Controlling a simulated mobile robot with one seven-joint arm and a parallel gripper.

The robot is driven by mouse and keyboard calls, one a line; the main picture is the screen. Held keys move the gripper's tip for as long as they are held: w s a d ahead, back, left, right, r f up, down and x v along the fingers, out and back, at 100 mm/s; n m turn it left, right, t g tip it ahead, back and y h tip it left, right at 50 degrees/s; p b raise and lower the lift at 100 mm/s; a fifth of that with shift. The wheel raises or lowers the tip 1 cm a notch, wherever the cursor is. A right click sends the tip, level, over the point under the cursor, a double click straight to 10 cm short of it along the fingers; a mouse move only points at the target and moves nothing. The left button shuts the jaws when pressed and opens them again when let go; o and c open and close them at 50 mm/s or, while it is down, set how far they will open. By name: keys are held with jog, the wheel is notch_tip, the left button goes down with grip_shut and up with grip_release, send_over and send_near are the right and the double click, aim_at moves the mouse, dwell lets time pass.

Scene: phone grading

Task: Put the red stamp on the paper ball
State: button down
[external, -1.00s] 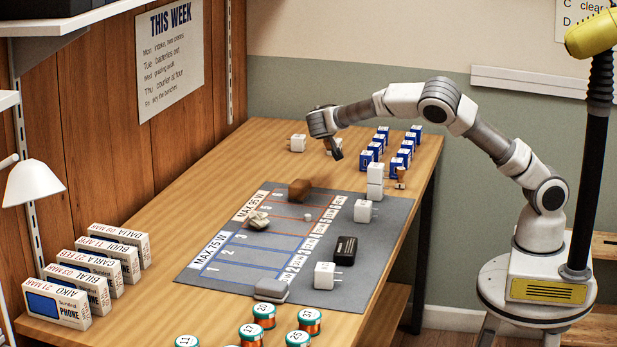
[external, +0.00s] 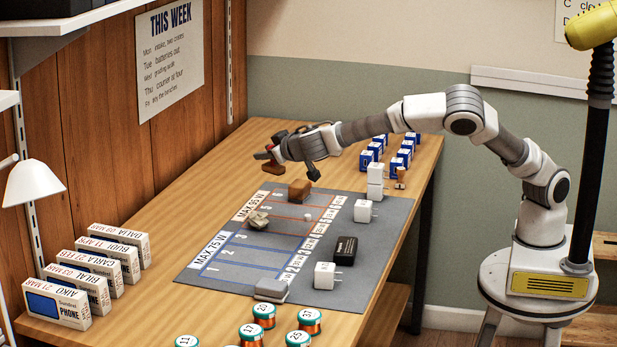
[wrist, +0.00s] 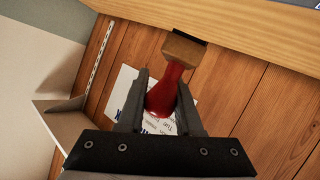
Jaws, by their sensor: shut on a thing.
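My gripper (external: 268,156) is shut on the red stamp (external: 272,167), above the far part of the table beyond the grey mat. In the wrist view, my gripper's fingers (wrist: 162,98) stand on both sides of the stamp's red handle (wrist: 165,97), and its wooden block (wrist: 184,48) points away from the palm. A small whitish ball (external: 308,217) lies on the mat, apart from the stamp. It looks like the paper ball but is too small to be sure. A larger crumpled pale lump (external: 257,220) lies to its left.
A brown block (external: 299,190) stands on the mat (external: 225,268) close below my gripper. White chargers (external: 363,211) and a black one (external: 346,249) line its right side. Blue boxes (external: 404,157) and a wooden stamp (external: 401,178) stand behind.

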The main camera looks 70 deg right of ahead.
jog(key=shift+w+a+f+b, duration=0.2)
jog(key=shift+w+a+f, duration=0.2)
jog(key=shift+a+f, duration=0.75)
jog(key=shift+w+a+f+b, duration=0.15)
jog(key=shift+w+a+f, duration=0.4)
jog(key=shift+f, duration=0.85)
jog(key=shift+w+a+f+b, duration=0.2)
jog(key=shift+w+a+f, duration=0.05)
jog(key=shift+a+f, duration=0.95)
jog(key=shift+d+f+b, duration=0.1)
jog(key=shift+f+b, duration=0.2)
jog(key=shift+b, duration=0.05)
jog(key=c, duration=0.6)
grip_release()
jog(key=shift+r, duration=0.2)
